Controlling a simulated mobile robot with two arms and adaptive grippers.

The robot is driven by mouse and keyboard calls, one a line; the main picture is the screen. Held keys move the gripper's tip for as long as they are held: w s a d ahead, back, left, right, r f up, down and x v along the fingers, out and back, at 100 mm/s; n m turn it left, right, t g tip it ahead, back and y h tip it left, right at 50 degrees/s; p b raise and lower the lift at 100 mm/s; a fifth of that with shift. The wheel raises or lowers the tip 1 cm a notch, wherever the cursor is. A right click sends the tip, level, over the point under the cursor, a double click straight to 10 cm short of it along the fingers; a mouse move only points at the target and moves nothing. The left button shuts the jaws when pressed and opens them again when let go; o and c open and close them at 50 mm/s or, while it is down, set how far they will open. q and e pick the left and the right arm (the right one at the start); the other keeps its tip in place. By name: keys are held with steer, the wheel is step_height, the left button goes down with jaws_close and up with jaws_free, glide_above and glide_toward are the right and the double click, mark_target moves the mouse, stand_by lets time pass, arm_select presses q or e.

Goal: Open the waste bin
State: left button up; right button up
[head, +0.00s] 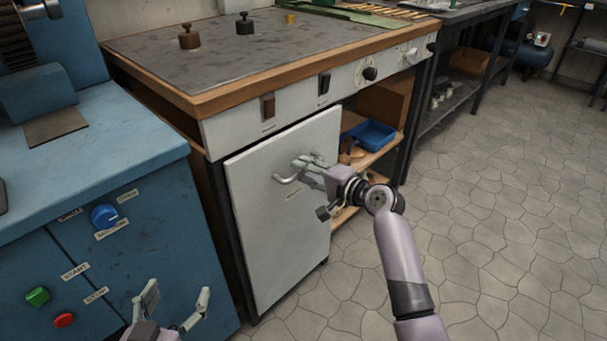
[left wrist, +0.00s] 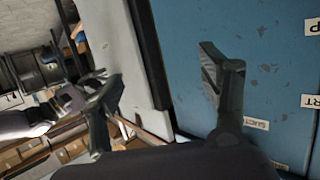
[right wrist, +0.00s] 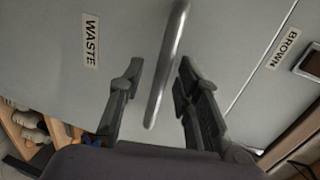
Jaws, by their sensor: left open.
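The waste bin is a pale grey front panel (head: 262,235) under the workbench top, and it looks shut. A metal bar handle (head: 286,179) stands out from it. The right wrist view shows the handle (right wrist: 166,70) close up, beside a WASTE label (right wrist: 90,41). My right gripper (head: 304,166) is at the handle. Its fingers (right wrist: 158,85) are spread on either side of the bar, with a gap visible to each. My left gripper (head: 177,298) is open and empty, low in front of the blue machine, away from the bin.
The blue machine (head: 105,170) with a knob and green and red buttons stands at the left. Open shelves with a blue tray (head: 372,134) lie right of the bin. The tiled floor (head: 500,200) in front and to the right is clear.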

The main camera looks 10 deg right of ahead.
steer(key=shift+w+a+f, duration=0.1)
steer(key=shift+w+a, duration=0.15)
steer(key=shift+w, duration=0.1)
jaws_close()
stand_by(0.8)
